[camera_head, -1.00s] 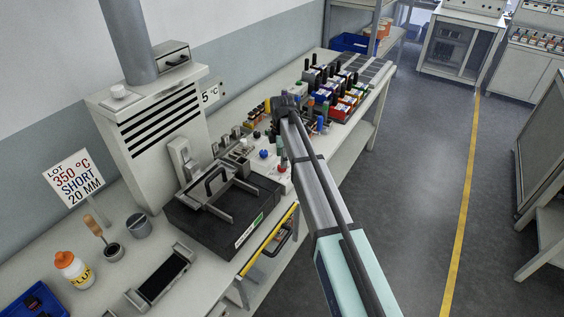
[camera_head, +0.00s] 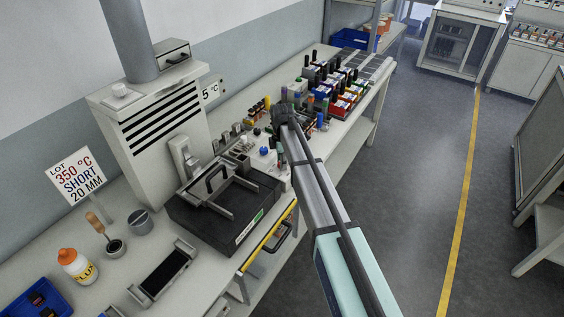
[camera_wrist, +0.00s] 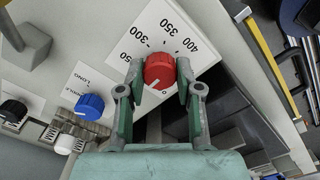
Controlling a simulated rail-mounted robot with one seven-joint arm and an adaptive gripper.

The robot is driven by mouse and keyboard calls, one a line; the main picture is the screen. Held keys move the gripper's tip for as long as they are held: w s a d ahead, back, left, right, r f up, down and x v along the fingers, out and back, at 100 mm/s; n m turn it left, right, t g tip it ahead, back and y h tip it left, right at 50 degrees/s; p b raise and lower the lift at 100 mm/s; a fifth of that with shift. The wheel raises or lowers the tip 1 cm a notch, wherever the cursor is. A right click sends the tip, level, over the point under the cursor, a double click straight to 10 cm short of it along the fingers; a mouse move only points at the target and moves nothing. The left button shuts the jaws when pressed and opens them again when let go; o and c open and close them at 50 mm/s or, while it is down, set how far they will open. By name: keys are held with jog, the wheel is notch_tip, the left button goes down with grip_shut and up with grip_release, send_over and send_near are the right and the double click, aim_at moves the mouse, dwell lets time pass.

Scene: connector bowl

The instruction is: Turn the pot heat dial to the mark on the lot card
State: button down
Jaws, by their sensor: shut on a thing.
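The lot card (camera_head: 78,177) stands at the left in the head view and reads "350 °C, SHORT, 20 MM". In the wrist view, the red heat dial (camera_wrist: 160,70) sits on a white scale plate (camera_wrist: 150,36) with marks 300, 350 and 400 along its upper side and a 0 below it. A pale line on the dial appears to point toward the lower side, near the 0. My gripper (camera_wrist: 161,78) is shut on the dial, one finger on each side. In the head view my arm hides the dial.
A blue knob (camera_wrist: 89,106) and a black knob (camera_wrist: 13,110) lie left of the dial in the wrist view. The dark pot (camera_head: 225,215) stands beside them on the bench. A flux bottle (camera_head: 76,265) is at front left.

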jog(key=shift+f+m, duration=0.1)
jog(key=shift+m, duration=0.3)
jog(key=m+b, duration=0.1)
jog(key=m, duration=0.1)
jog(key=shift+m+b, duration=0.3)
jog(key=shift+b, duration=0.1)
jog(key=m+b, duration=0.1)
jog(key=m, duration=0.3)
jog(key=shift+m+b, duration=0.3)
jog(key=shift+b, duration=0.05)
jog(key=m+b, duration=0.1)
jog(key=m, duration=0.3)
jog(key=m+b, duration=0.1)
jog(key=m, duration=0.4)
jog(key=m+b, duration=0.1)
jog(key=m, duration=1.1)
jog(key=shift+m, duration=0.4)
